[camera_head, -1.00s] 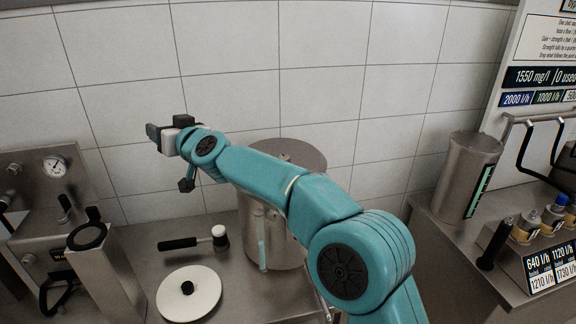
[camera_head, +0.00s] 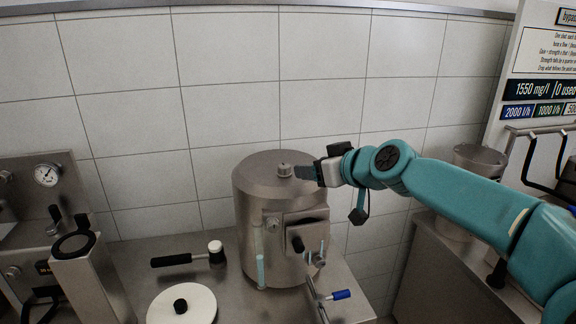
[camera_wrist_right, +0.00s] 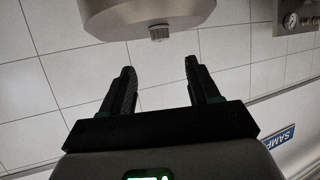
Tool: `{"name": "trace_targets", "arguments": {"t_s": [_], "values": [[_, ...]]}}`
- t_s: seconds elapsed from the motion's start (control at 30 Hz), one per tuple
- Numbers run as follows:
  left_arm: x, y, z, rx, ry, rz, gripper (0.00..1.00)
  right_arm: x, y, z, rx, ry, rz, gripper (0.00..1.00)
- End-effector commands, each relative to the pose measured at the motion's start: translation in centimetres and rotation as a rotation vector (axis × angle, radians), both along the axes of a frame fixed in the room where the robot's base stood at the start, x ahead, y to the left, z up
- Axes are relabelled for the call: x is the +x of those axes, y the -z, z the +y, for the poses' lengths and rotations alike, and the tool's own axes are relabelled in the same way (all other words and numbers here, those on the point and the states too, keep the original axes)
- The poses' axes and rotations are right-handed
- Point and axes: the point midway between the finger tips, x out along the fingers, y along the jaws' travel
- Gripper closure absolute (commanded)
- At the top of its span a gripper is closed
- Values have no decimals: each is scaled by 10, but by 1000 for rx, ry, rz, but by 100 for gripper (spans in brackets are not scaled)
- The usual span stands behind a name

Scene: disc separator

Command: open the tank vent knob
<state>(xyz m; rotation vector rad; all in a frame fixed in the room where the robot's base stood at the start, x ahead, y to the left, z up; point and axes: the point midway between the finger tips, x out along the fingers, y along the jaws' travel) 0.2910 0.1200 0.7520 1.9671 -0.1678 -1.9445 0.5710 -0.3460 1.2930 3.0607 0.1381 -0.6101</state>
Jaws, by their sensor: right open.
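The steel tank (camera_head: 262,215) stands on the bench in the middle of the head view. Its small metal vent knob (camera_head: 284,169) sits on top of the lid. My right gripper (camera_head: 300,172) is close to the right of the knob, at about its height, pointing left. In the wrist view the tank (camera_wrist_right: 145,12) hangs upside down at the top, and the knob (camera_wrist_right: 159,33) shows beyond the fingertips, between their lines. The right gripper (camera_wrist_right: 159,66) is open and empty there, with the knob apart from both fingers. My left gripper is not in view.
A white disc lid (camera_head: 196,306) and a black-handled mallet (camera_head: 190,257) lie left of the tank. A blue-handled valve (camera_head: 341,295) is at its lower right. A steel cylinder (camera_head: 478,160) stands at the right. The tiled wall (camera_head: 225,110) is behind.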

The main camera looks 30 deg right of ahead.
Motion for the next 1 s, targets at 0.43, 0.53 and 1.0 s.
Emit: {"name": "trace_targets", "arguments": {"t_s": [0.43, 0.53, 1.0], "values": [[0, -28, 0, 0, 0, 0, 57, 91, 36, 9, 1, -1, 2, 39], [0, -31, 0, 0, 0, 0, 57, 101, 41, 10, -1, -1, 1, 39], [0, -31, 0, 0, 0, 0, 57, 108, 45, 10, 0, -1, 0, 65]]}}
